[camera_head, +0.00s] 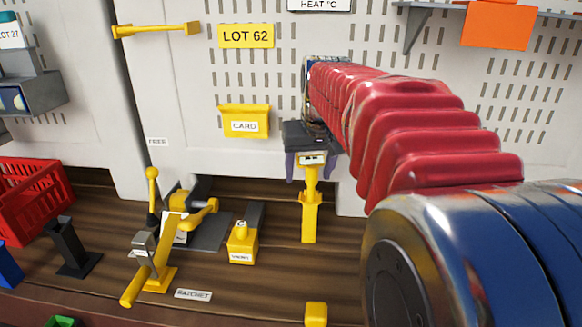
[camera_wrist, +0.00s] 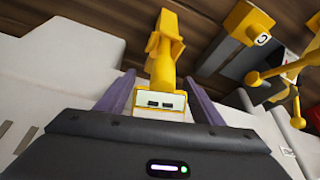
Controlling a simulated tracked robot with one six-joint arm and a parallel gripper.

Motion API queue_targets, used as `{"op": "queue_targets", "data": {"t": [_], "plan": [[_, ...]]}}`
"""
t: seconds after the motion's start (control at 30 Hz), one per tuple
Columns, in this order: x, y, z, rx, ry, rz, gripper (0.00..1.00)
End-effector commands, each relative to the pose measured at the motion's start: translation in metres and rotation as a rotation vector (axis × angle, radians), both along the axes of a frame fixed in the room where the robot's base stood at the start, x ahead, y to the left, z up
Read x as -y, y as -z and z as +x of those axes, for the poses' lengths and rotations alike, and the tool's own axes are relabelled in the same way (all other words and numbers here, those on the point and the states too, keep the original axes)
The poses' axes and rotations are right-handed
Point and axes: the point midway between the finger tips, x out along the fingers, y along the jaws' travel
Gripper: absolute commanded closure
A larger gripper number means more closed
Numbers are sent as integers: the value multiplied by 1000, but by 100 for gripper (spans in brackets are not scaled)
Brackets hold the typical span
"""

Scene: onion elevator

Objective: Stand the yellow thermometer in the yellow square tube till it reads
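The yellow thermometer (camera_head: 312,172) stands upright at the yellow square tube (camera_head: 309,222), its lower end meeting the tube top; I cannot see how deep it sits. Its pale display (camera_wrist: 160,103) shows two dark dashes and no readable number. My gripper (camera_head: 308,168) is above the tube, its purple fingers on either side of the thermometer's head. In the wrist view, my gripper (camera_wrist: 160,85) has its fingers spread, with small gaps beside the thermometer (camera_wrist: 162,76). The tube (camera_wrist: 166,32) shows beyond it.
A yellow block (camera_head: 242,245) and a yellow-handled ratchet device (camera_head: 157,265) stand left of the tube. A yellow CARD holder (camera_head: 244,121) hangs on the wall panel behind. A small yellow post (camera_head: 316,313) is at the front edge. Bare wooden bench (camera_head: 275,275) lies between.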

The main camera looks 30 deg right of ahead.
Motion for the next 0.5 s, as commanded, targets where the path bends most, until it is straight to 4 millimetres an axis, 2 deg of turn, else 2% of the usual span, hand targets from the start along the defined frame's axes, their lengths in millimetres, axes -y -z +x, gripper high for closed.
{"op": "queue_targets", "data": {"t": [0.1,0.5], "plan": [[0,0,0,0,0,0,30],[-1,-6,-2,2,0,-1,30]]}}
